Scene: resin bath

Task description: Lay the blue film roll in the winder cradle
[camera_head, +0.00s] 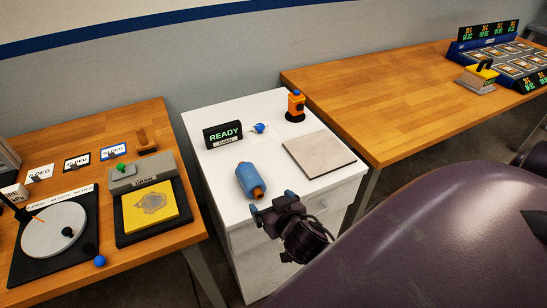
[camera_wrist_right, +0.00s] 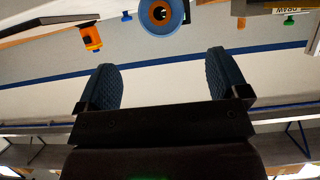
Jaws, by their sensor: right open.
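The blue film roll (camera_head: 248,180) lies on the white cabinet top, with an orange core end facing my right gripper. In the right wrist view the film roll (camera_wrist_right: 158,5) shows end-on at the top edge, partly cut off, as a blue ring around an orange core with a dark hole. My right gripper (camera_head: 270,205) is just in front of the roll, near the cabinet's front edge. In the wrist view the right gripper (camera_wrist_right: 161,82) has its fingers wide apart with nothing between them. I cannot make out a winder cradle. My left gripper is out of view.
The white cabinet top (camera_head: 222,160) also holds a READY sign (camera_head: 223,134), an orange-and-black device (camera_head: 295,106) and a flat beige plate (camera_head: 318,154). A wooden bench (camera_head: 150,110) stands left. A longer wooden table (camera_head: 360,90), mostly bare in front, stands right.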

